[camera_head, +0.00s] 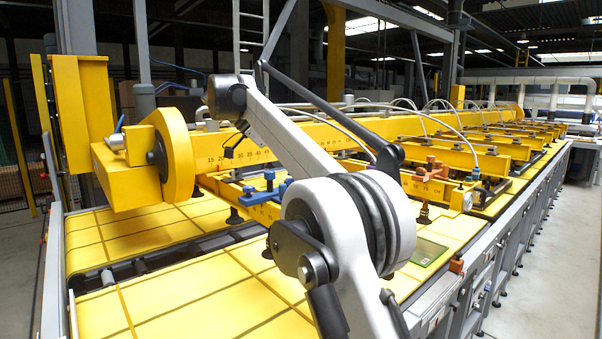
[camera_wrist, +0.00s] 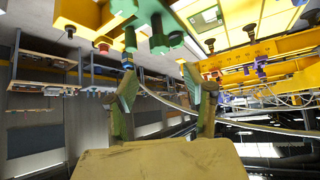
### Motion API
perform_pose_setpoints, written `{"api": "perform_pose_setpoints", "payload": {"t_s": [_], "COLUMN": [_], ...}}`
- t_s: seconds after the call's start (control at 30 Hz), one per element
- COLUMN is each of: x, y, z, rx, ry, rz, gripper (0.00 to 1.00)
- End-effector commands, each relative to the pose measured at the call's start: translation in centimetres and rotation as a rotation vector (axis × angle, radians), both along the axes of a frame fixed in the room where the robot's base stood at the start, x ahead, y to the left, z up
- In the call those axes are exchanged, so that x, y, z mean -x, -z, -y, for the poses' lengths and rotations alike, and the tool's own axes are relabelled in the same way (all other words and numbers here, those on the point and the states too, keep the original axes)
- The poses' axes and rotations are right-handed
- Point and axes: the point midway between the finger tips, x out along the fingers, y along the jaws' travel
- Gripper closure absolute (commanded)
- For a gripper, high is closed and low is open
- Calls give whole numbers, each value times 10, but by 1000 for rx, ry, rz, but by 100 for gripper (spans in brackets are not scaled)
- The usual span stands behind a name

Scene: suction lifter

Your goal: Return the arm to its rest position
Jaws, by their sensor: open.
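My gripper (camera_wrist: 157,84) shows in the wrist view with its two fingers spread apart and nothing between them. A thin pale hose passes behind the fingers. In the head view my arm rises through the middle of the picture, and I cannot clearly make out the gripper there. The yellow suction lifter (camera_head: 283,130) stretches behind my arm to the far right. In the wrist view, turned over, the lifter's yellow beam (camera_wrist: 285,72) runs at the right, and a green bracket (camera_wrist: 160,25) shows above the fingers, apart from them as far as I can tell.
The yellow table (camera_head: 180,309) lies under the lifter, with a dark gap across it. A small green plate (camera_head: 428,252) lies right of my arm. A blue clamp (camera_head: 263,190) and an orange clamp (camera_head: 432,168) sit on the lifter. Grey floor (camera_head: 555,270) is clear at right.

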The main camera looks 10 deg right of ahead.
Motion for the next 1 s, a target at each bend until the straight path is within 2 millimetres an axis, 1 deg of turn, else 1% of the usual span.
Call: {"api": "perform_pose_setpoints", "payload": {"t_s": [0.1, 0.27, 0.5, 0.63, 0.77, 1.0], "x": [1, 1, 1, 6, 19, 60], "y": [-5, -6, -6, -5, 0, 19], "z": [-5, -7, -6, 0, 11, 35], "rx": [0, 0, -1, -16, -57, -147], "ry": [-1, -1, -2, -29, -103, -300], "rz": [0, 1, -1, -17, -59, -147], "gripper": [53, 53, 53, 53, 53, 53]}}
